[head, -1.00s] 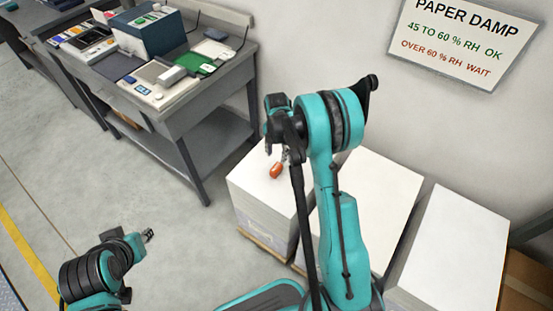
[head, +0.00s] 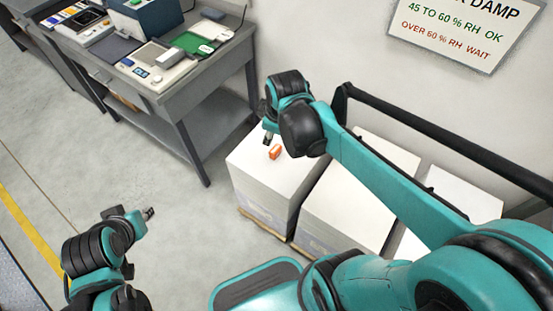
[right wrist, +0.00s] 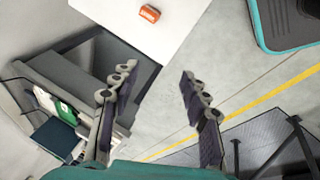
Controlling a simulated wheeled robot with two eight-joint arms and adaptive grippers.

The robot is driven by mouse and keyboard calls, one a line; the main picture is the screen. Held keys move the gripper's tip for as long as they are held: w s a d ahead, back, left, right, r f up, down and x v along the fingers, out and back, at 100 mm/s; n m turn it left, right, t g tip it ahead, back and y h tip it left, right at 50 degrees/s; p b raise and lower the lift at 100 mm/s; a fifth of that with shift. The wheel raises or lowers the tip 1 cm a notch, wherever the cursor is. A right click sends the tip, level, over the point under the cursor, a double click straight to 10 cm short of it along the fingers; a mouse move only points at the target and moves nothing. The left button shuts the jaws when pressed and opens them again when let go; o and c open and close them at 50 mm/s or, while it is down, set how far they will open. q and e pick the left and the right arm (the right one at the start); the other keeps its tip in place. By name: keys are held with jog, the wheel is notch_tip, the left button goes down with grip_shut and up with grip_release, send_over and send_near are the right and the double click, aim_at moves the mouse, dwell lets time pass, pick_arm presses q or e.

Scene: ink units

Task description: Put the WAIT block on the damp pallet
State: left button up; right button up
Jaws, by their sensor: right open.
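The orange block (head: 275,152), which I take to be the WAIT block, stands on the white top of the leftmost paper pallet (head: 250,165). It also shows in the right wrist view (right wrist: 149,13), on the white stack near its edge; its lettering is too small to read. My right gripper (head: 267,138) is just left of and above the block, apart from it. In the right wrist view its fingers (right wrist: 158,85) are spread with nothing between them. My left gripper (head: 149,213) is over the floor, too small to judge. No visible mark shows which pallet is damp.
Two more white paper stacks, the middle one (head: 340,215) and the right one (head: 455,190), stand beside the first, partly behind my right arm. A grey bench (head: 185,95) with instruments is at upper left. A wall sign (head: 455,30) gives humidity limits. Open floor lies left.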

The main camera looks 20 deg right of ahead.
jog(key=s+a+m+t, duration=0.2)
jog(key=s+a+m, duration=0.1)
jog(key=s+m, duration=0.6)
jog(key=shift+s+t, duration=0.4)
jog(key=shift+s, duration=0.1)
